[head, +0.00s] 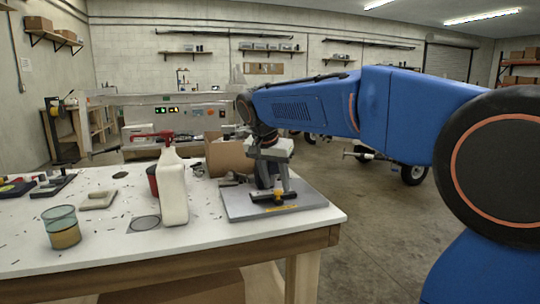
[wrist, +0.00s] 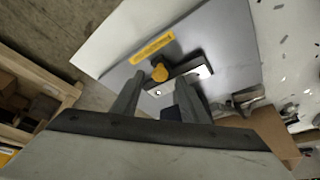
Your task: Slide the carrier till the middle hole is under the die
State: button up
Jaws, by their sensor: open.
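A grey base plate (head: 240,209) lies on the white table, and it fills the upper middle of the wrist view (wrist: 225,35). On it a dark bar, which looks like the carrier (head: 262,198), carries a yellow knob (head: 278,196). In the wrist view the bar (wrist: 188,70) runs slanted, with the yellow knob (wrist: 160,74) at its left end. My gripper (wrist: 160,93) is open, its two fingers apart with the knob just beyond the gap; touching cannot be told. In the head view my gripper (head: 270,188) is over the plate. The die and holes cannot be made out.
A white bottle (head: 173,190) stands left of the plate, with a glass of amber liquid (head: 62,228) further left. A cardboard box (head: 222,157) stands behind the plate. The table's front right corner is bare; small dark scraps lie scattered on the left.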

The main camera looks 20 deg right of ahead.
jog(key=v, duration=1.5)
jog(key=shift+r, duration=0.3)
jog(key=shift+s, duration=0.1)
jog(key=s+d+f+n+y, duration=0.1)
jog(key=s+d+f+n, duration=0.1)
jog(key=s+f, duration=0.7)
jog(key=s+d+f+n+t+y, duration=0.1)
jog(key=s+f+n, duration=0.3)
jog(key=s+f, duration=0.5)
jog(key=s+d+f+n+y, duration=0.1)
jog(key=s+d+f+n, duration=0.2)
jog(key=s+f, duration=0.7)
notch_tip(320, 180, down, 5)
jog(key=shift+d+t, duration=0.3)
jog(key=shift+d, duration=0.25)
jog(key=shift+s, duration=0.1)
